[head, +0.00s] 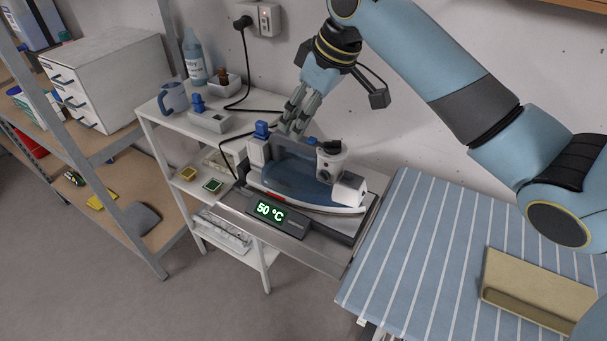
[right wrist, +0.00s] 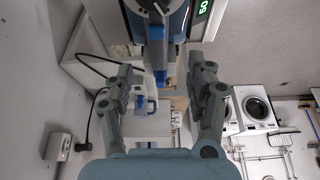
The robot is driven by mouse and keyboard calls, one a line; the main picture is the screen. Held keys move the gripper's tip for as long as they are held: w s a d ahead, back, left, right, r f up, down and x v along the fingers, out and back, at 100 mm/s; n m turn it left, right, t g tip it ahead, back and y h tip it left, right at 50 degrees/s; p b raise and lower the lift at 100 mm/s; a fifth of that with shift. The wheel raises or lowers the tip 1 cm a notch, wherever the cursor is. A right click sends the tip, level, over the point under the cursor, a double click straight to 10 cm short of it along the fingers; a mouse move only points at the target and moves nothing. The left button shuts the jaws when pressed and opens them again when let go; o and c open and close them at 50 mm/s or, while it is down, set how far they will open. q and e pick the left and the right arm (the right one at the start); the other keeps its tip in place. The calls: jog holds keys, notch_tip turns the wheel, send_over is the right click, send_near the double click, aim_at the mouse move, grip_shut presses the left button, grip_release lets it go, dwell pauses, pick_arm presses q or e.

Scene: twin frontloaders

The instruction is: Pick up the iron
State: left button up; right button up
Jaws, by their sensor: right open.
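The iron (head: 290,178), blue and white with a white tank part at its right end, rests flat on a metal stand (head: 333,257) beside the ironing board. A dark display (head: 270,211) in front of it reads 50 °C. My right gripper (head: 290,125) is above and behind the iron's left part, pointing down, apart from it as far as I can tell. My left gripper is not in view.
A white shelf with a mug (head: 173,98) and a spray bottle (head: 194,58) stands left. A black cord (head: 247,70) hangs from the wall socket. Bare wall is behind my gripper.

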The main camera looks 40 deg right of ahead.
jog(key=p, duration=0.1)
send_over(309, 168)
jog(key=w+a, duration=0.2)
jog(key=w, duration=0.1)
jog(key=f, duration=0.6)
jog(key=shift+s+d+f, duration=0.15)
jog(key=shift+d+f, duration=0.05)
jog(key=shift+f, duration=0.05)
grip_shut()
jog(key=shift+r, duration=0.1)
